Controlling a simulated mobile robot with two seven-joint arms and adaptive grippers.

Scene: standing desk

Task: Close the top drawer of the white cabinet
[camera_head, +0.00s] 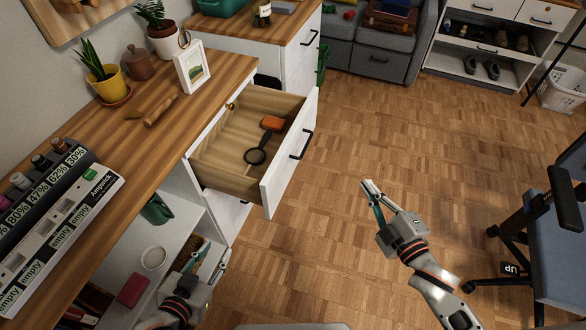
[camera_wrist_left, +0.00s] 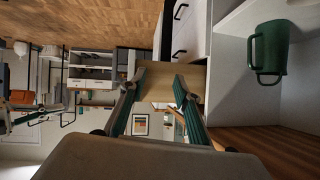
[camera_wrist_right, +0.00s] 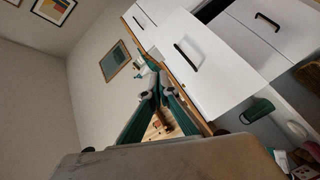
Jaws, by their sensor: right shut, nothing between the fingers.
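The white cabinet's top drawer (camera_head: 290,160) is pulled out, with its wooden inside showing and a dark handle on its white front. The drawer front also shows in the right wrist view (camera_wrist_right: 205,70). My left gripper (camera_head: 208,262) is open and empty, beside the open shelves below the desktop, nearer than the drawer. Its spread fingers show in the left wrist view (camera_wrist_left: 160,82).
A green mug (camera_wrist_left: 268,50) stands on the shelf near my left gripper. An office chair (camera_head: 555,225) is at the right. The floor before the drawer is clear.

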